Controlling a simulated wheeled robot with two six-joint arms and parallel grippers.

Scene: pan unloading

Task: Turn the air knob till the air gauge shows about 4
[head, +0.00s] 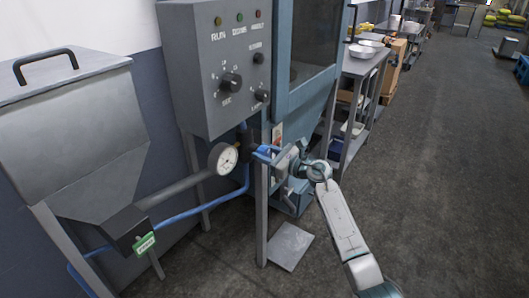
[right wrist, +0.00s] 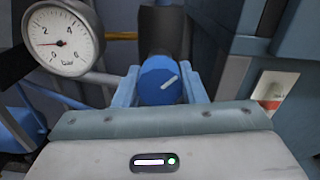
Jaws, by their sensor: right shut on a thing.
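The air knob (right wrist: 160,80) is blue and round, with a white mark pointing up and right in the right wrist view. My right gripper (head: 266,153) is shut on it, with a blue finger on each side of the knob. In the head view the gripper mostly hides the knob. The air gauge (head: 223,158) is a white round dial to the left of the knob. My left gripper is not in view.
A grey control box (head: 222,70) with knobs and lamps is just above the gauge. A blue-framed machine (head: 290,98) stands close on the right. A grey hopper (head: 70,100) is at the left. A grey plate (head: 291,246) lies on the floor; the floor at right is open.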

